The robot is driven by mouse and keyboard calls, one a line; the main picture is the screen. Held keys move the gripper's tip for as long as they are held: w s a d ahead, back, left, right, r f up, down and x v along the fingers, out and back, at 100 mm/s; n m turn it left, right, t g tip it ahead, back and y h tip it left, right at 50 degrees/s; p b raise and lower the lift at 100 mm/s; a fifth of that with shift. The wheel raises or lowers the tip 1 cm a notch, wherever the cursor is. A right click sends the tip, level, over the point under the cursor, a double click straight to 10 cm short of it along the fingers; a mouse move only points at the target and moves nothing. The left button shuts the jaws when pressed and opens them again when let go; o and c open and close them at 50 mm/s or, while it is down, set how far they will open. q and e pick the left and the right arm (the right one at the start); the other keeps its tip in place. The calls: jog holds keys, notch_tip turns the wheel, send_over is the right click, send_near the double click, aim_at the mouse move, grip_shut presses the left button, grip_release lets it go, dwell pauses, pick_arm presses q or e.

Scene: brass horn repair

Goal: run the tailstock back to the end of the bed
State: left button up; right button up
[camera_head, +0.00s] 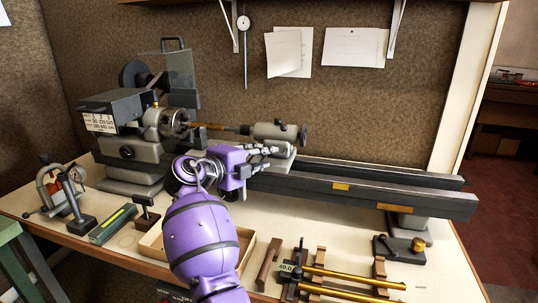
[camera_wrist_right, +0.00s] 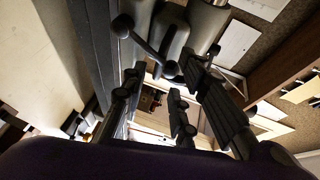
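The grey tailstock (camera_head: 275,131) stands on the lathe bed (camera_head: 350,178), left of its middle, with its quill toward the chuck. A dark handwheel (camera_head: 302,134) is at its right end. My right gripper (camera_head: 280,148) is at the near side of the tailstock, low by its base. In the wrist view the fingers (camera_wrist_right: 160,82) are apart. A dark lever with a ball end (camera_wrist_right: 146,42) and the tailstock's grey body (camera_wrist_right: 205,20) lie just beyond the fingertips; I cannot tell whether they touch. The bed runs clear to its right end. My left gripper is not in view.
A brass-coloured rod (camera_head: 208,126) runs between chuck (camera_head: 174,122) and tailstock. Brass tubes on a wooden rack (camera_head: 318,262) lie in front of the bed. A shallow box (camera_head: 152,245) lies under my arm.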

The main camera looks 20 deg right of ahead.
aim_at(271, 155)
jog(key=shift+x, duration=1.7)
jog(key=shift+c, duration=0.6)
jog(key=c, duration=0.6)
jog(key=shift+f, duration=0.1)
grip_shut()
jog(key=shift+f, duration=0.1)
